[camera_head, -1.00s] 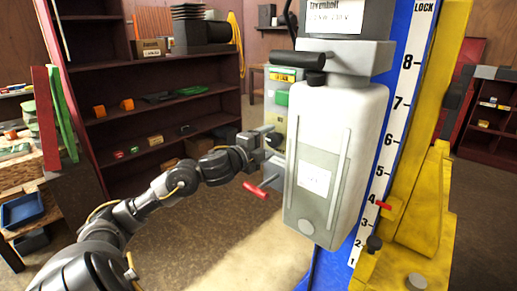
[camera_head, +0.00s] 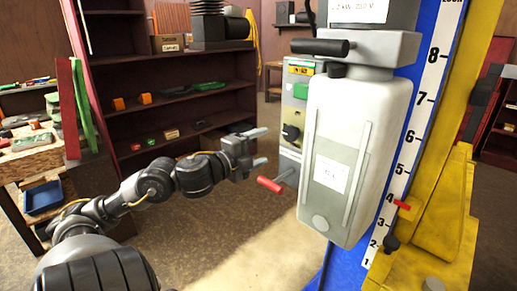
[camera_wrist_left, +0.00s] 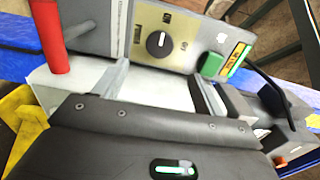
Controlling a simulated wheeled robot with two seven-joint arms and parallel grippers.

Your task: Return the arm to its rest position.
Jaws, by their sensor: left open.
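My left gripper (camera_head: 263,147) is open and empty, pointing right toward the control panel (camera_head: 289,116) on the machine's side. A visible gap lies between its fingertips and the panel's black rotary knob (camera_head: 292,132). In the left wrist view, the two spread fingers (camera_wrist_left: 160,75) have nothing between them, and the knob (camera_wrist_left: 158,41) shows beyond them. A green button (camera_head: 301,91) is higher on the panel and also shows in the wrist view (camera_wrist_left: 212,64). My right gripper is out of view.
A red-handled lever (camera_head: 270,185) sticks out just below the gripper. The grey machine housing (camera_head: 355,140) and yellow column (camera_head: 440,190) stand to the right. A dark red shelf (camera_head: 165,100) is behind, and a cluttered bench with a blue tray (camera_head: 43,197) is at left.

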